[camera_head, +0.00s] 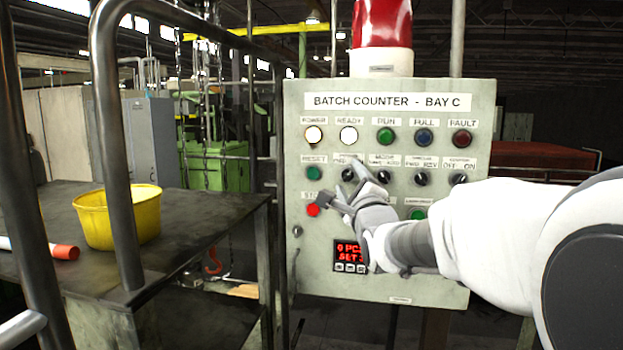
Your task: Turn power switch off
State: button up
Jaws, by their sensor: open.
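The grey control panel (300,268) is headed "BATCH COUNTER - BAY C". The lamp labelled POWER (314,135) at its top left glows white. A row of black rotary knobs sits below the lamps. The far right knob (458,179) has a label that reads "OFF ON"; its heading is too small to read. Another knob (348,174) is close to my upper fingertip, and its label is partly covered. My gripper (339,182) is open and empty in front of the panel's left middle. I cannot tell whether it touches a knob. My arm hides the panel's lower right.
A red stop-like button (313,210) is close to my lower fingertip. A green button (314,173) is above it. A red digital display (349,252) is below my gripper. A metal rail (108,120) and a dark table (185,226) with a yellow bucket (118,221) stand at left.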

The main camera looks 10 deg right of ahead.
jog(key=shift+c, duration=0.2)
grip_shut()
dwell(0.3)
jog(key=n, duration=0.1)
jog(key=n+g, duration=0.1)
jog(key=n, duration=0.1)
jog(key=shift+r+y, duration=0.2)
jog(key=shift+y, duration=0.1)
jog(key=n+p, duration=0.1)
jog(key=n+g+p, duration=0.1)
jog(key=n+p, duration=0.1)
jog(key=shift+r, duration=0.3)
jog(key=n+g+p, duration=0.1)
jog(key=n, duration=0.1)
jog(key=shift+n, duration=0.3)
jog(key=shift+n+g+h+p, duration=0.45)
jog(key=shift+n+g, duration=0.25)
jog(key=shift+n, duration=0.5)
